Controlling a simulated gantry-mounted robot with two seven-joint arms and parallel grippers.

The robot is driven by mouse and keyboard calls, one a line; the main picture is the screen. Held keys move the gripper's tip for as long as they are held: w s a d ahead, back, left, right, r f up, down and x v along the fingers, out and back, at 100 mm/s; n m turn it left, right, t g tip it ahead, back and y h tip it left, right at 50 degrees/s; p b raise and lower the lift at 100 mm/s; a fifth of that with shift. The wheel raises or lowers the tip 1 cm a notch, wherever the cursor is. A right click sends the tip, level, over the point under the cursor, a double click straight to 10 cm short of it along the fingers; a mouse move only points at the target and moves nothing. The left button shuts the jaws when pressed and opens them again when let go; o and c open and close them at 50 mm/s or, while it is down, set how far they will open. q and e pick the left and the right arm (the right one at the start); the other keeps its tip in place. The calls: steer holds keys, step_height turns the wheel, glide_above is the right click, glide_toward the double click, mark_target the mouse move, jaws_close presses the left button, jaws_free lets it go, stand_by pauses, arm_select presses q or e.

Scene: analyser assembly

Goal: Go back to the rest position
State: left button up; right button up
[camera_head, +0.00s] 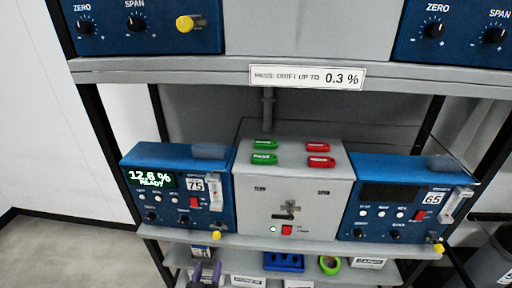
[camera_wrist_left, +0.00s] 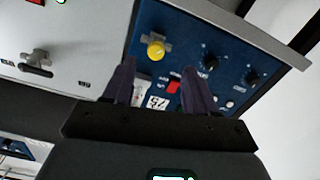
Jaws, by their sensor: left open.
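My left gripper (camera_head: 205,272) is low at the bottom edge of the head view, in front of the lower shelf, below the left analyser (camera_head: 168,215). Its two purple fingers are apart and nothing is held between them; they also show in the left wrist view (camera_wrist_left: 158,82). That view shows the blue front of the analyser labelled 75 beyond the fingers, with its yellow knob (camera_wrist_left: 156,50). The left analyser's display reads 12.6 % READY. My right gripper is not in view.
A grey control box (camera_head: 262,202) with green and red tags on top stands between the left analyser and the right analyser (camera_head: 374,212), labelled 65, whose display is dark. The lower shelf holds a blue block (camera_head: 284,262) and a green roll (camera_head: 330,265). A bin (camera_head: 494,264) stands at right.

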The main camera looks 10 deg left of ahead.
arm_select(q)
steer(key=s+a+f+m+g, duration=0.15)
steer(key=s+f, duration=0.25)
steer(key=s, duration=0.7)
steer(key=s+r+m+g, duration=0.1)
steer(key=s+r+g, duration=0.2)
steer(key=s+g, duration=0.5)
steer(key=s+r+m+g, duration=0.2)
steer(key=s+r+g, duration=0.15)
steer(key=s, duration=0.85)
step_height(320, 180, up, 35)
steer(key=g+p, duration=0.1)
steer(key=p, duration=3.4)
steer(key=shift+s+d+h+p, duration=0.25)
steer(key=shift+s+h+p, duration=0.05)
steer(key=shift+s+p, duration=0.1)
steer(key=shift+r, duration=0.1)
